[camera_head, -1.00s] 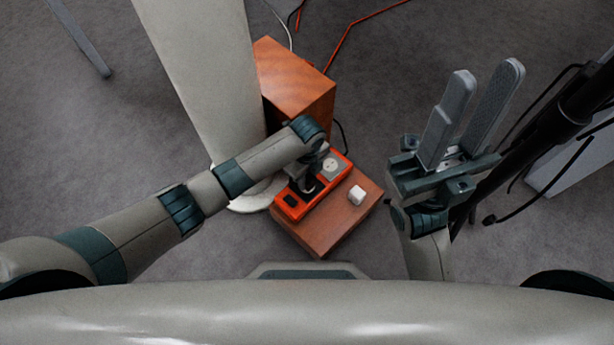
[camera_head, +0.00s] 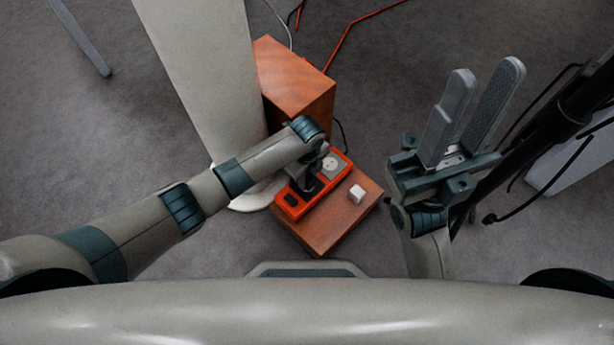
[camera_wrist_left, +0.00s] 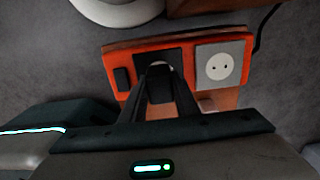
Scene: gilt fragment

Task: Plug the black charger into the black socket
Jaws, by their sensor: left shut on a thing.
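The orange power strip (camera_head: 292,209) lies on a wooden block and carries a black socket and a light grey socket (camera_head: 332,166). The black socket (camera_wrist_left: 143,58) shows in the left wrist view, partly hidden behind my fingers. My left gripper (camera_wrist_left: 160,76) is shut on the black charger (camera_wrist_left: 160,90) in front of the black socket. I cannot tell whether the charger touches the socket or sits in it. In the head view my left gripper (camera_head: 308,184) is over the black socket's area, mostly hidden by its wrist. My right gripper (camera_head: 462,125) is open and empty, right of the block.
A white charger (camera_head: 357,193) sits on the wooden block (camera_head: 330,232), beside the strip. A taller wooden box (camera_head: 296,78) and a pale column (camera_head: 200,70) stand behind. A small black switch (camera_wrist_left: 122,78) is at the strip's left end.

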